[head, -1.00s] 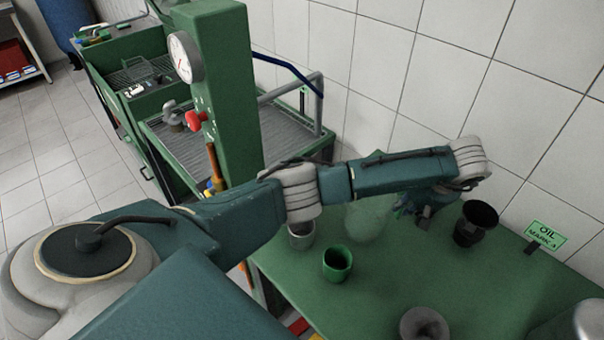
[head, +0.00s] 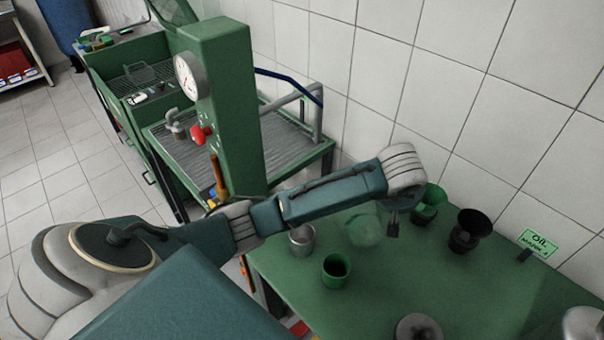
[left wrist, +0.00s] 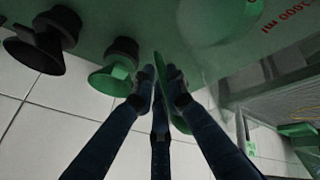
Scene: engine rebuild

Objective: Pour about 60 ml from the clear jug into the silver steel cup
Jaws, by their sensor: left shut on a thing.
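The clear jug (head: 364,230) shows faintly in the head view, between the silver steel cup and the dark funnel. In the left wrist view its clear wall bears red "1000 ml" print (left wrist: 284,14). My left gripper (left wrist: 166,88) is shut on the jug's green handle (left wrist: 178,92). In the head view this gripper (head: 393,226) is at the jug's right side, partly hidden by my wrist. The silver steel cup (head: 302,240) stands upright on the green bench, left of the jug. I cannot tell whether the jug touches the bench.
A green cup (head: 337,271) with a dark inside stands in front of the jug. A green funnel (head: 430,204) and a dark funnel (head: 471,229) stand to the right, near an oil sign (head: 538,243). A grey round piece (head: 418,328) is at the front. A green press column (head: 228,110) rises at left.

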